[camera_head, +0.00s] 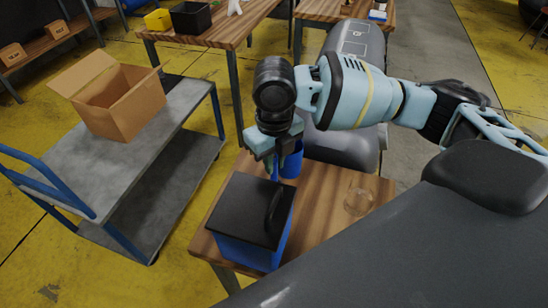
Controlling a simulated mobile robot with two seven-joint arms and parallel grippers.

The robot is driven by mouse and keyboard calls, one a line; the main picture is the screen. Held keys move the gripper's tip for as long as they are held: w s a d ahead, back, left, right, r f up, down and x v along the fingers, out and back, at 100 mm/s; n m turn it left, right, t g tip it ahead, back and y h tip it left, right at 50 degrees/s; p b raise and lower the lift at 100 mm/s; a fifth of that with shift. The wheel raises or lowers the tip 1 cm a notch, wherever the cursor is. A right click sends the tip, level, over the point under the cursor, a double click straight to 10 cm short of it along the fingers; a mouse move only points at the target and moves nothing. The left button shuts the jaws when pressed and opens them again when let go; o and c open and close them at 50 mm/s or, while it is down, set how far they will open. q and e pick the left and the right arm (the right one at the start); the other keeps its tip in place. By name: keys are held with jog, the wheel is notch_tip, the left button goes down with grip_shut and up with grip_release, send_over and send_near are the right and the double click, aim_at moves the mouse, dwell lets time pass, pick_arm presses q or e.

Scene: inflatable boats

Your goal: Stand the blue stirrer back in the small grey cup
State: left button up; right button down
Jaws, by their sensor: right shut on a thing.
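My right gripper (277,162) points down over the back of the wooden table, behind the blue box. It is shut on the blue stirrer (275,171), of which only a thin blue strip shows below the fingers. The rest of the stirrer is hidden by the gripper. I cannot make out the small grey cup; the arm and the box hide part of the table there. My left gripper is out of view.
A blue box (238,250) with a black lid and handle stands at the table's front left. A blue container (291,166) is beside the gripper. A clear glass (358,201) stands right on the wooden table (325,222). A cart (150,150) with an open carton (122,108) is left.

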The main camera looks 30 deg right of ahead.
jog(key=c, duration=1.3)
grip_release()
jog(key=shift+r+p, duration=0.3)
jog(key=shift+r, duration=3.65)
